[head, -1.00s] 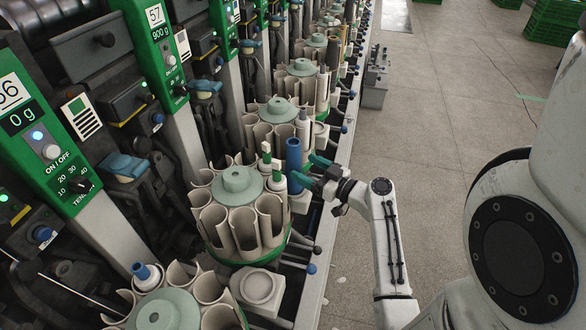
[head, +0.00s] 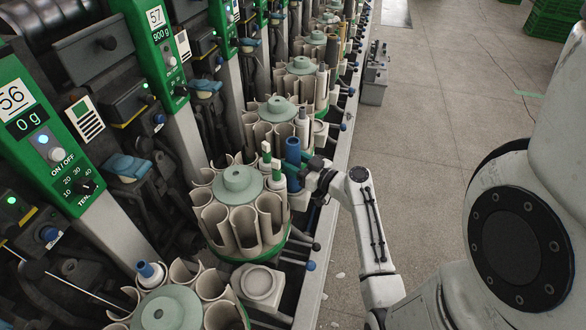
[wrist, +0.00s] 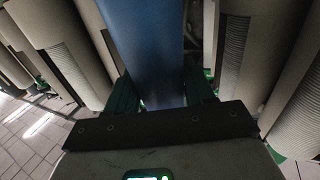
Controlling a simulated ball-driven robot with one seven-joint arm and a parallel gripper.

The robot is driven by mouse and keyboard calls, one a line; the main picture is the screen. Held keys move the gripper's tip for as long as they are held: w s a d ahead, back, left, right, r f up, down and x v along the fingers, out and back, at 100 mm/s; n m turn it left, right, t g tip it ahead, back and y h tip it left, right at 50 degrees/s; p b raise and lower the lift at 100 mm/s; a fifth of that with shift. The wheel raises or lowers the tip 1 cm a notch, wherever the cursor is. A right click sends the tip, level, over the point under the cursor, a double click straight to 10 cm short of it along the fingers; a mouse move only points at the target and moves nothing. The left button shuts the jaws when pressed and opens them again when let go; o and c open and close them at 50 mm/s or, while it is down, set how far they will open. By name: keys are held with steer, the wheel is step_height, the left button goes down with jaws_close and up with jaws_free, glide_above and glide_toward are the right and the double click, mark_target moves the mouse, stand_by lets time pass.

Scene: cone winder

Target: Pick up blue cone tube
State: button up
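The blue cone tube (head: 293,158) stands upright in a holder at the right edge of the middle drum, next to a white-and-green tube. My gripper (head: 306,168) is at the tube from the right, at about its middle height. In the wrist view, the blue tube (wrist: 150,45) fills the space between the two green fingers of my gripper (wrist: 162,92). One finger is on each side of it and they look spread. I cannot tell whether they touch it.
The middle drum (head: 238,184) has beige tube slots around it. Machine panels (head: 40,130) line the left. Small levers (head: 312,266) stick out on the right. The floor (head: 420,130) there is open.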

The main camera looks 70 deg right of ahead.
steer(key=c, duration=0.5)
steer(key=shift+r, duration=0.1)
